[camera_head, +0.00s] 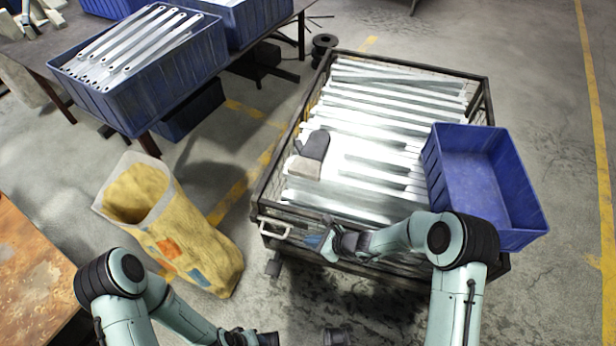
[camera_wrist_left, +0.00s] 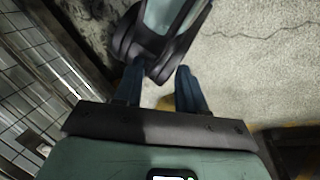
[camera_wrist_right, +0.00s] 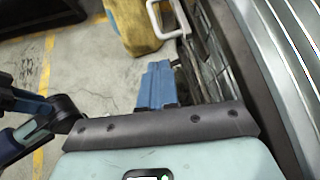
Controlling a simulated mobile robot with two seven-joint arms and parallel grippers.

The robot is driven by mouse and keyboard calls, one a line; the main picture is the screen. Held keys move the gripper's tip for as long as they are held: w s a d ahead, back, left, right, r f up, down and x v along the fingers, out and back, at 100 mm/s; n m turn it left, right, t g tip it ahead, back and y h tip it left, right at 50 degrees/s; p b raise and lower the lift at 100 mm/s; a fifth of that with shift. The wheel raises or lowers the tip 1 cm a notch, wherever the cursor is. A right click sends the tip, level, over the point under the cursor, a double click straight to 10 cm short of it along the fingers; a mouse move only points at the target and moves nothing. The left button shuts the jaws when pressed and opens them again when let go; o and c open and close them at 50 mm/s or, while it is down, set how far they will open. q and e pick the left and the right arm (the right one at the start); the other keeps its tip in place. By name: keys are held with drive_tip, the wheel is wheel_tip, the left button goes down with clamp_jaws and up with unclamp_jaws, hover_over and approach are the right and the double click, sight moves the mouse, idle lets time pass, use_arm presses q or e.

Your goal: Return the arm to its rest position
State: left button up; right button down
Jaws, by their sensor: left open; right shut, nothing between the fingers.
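My right arm reaches in from the lower right in the head view. Its gripper (camera_head: 314,242) is shut and empty beside the near edge of the mesh cage (camera_head: 262,196). In the right wrist view its blue fingers (camera_wrist_right: 157,84) are together, near the cage's white handle (camera_wrist_right: 166,20). My left arm is low at the bottom left of the head view, its gripper near the bottom edge. In the left wrist view the left gripper (camera_wrist_left: 160,88) is open with its fingers apart and nothing held; one of my arm links shows just beyond them.
The cage holds several galvanized bars (camera_head: 385,120), a grey-and-tan item (camera_head: 311,154) and an empty blue bin (camera_head: 475,180) at right. A yellow sack (camera_head: 190,235) stands left of it. A table with blue bins (camera_head: 150,100) is behind. Floor at far right is clear.

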drive_tip(key=s+d+f+n+g+h+p, duration=0.1)
drive_tip(key=s+d+n+g+p, duration=0.15)
drive_tip(key=s, duration=0.45)
drive_tip(key=s+d+n+g+h+p, duration=0.2)
drive_tip(key=s+n+p, duration=0.2)
drive_tip(key=s, duration=0.4)
drive_tip(key=s+d+f+n+g+h+p, duration=0.1)
drive_tip(key=s+d+n+g+p, duration=0.2)
drive_tip(key=s, duration=0.4)
use_arm(q)
drive_tip(key=s+d+r+g+p, duration=0.1)
drive_tip(key=r+p, duration=0.6)
drive_tip(key=r, duration=0.9)
drive_tip(key=shift+s+d+g+h, duration=0.3)
drive_tip(key=shift+s+d+g, duration=0.15)
drive_tip(key=shift+s, duration=0.75)
use_arm(e)
drive_tip(key=s+r+n+t, duration=0.1)
drive_tip(key=s+r+n, duration=0.5)
drive_tip(key=n, duration=0.4)
drive_tip(key=shift+s+r+n+h, duration=0.2)
drive_tip(key=shift+s+n+h, duration=0.2)
drive_tip(key=shift+s, duration=0.2)
use_arm(q)
drive_tip(key=shift+r, duration=0.1)
use_arm(e)
drive_tip(key=shift+a, duration=0.1)
